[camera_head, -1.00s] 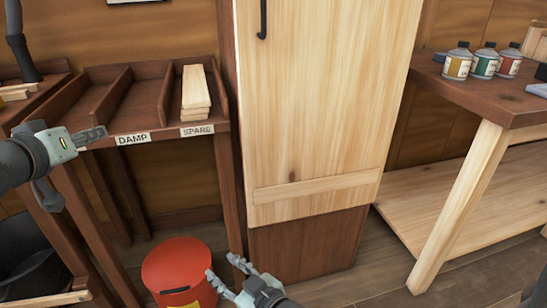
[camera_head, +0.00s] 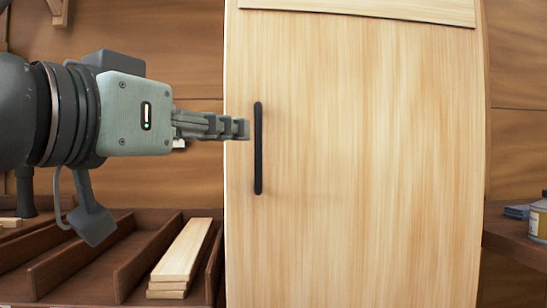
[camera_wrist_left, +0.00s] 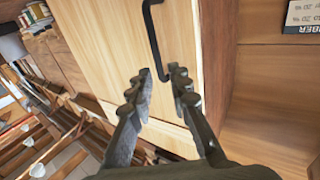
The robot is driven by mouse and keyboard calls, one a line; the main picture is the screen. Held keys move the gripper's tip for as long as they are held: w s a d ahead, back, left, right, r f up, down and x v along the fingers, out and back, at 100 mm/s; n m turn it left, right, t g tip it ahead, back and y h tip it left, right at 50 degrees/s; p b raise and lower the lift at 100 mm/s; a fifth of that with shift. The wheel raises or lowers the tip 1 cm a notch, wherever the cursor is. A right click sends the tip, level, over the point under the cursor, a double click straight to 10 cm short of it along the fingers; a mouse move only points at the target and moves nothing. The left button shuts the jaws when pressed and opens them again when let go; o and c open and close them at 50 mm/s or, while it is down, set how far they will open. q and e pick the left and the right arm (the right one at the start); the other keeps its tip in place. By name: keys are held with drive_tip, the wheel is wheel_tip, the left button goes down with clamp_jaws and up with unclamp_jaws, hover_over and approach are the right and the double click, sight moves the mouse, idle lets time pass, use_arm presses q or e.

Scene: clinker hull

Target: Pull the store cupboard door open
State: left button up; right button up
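The store cupboard door (camera_head: 370,160) is a tall, pale wood panel that looks shut in the head view. Its black vertical bar handle (camera_head: 258,160) is near the door's left edge. My left gripper (camera_head: 244,128) comes in from the left, with its fingertips just left of the handle's upper half. The handle (camera_wrist_left: 152,35) shows beyond the fingertips there, in line with the gap. Whether a fingertip touches the handle is unclear. My right gripper is out of view.
A dark wood rack (camera_head: 125,268) with sloping dividers stands below my left arm, holding a stack of pale boards (camera_head: 183,252) close to the cupboard's left side. A bench (camera_head: 515,236) with a bottle (camera_head: 538,218) is at the right edge. The door front is clear.

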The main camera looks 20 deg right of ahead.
sight(256, 133)
use_arm(q)
drive_tip(key=x, duration=0.7)
drive_tip(key=shift+d, duration=0.35)
drive_tip(key=shift+c, duration=0.6)
clamp_jaws()
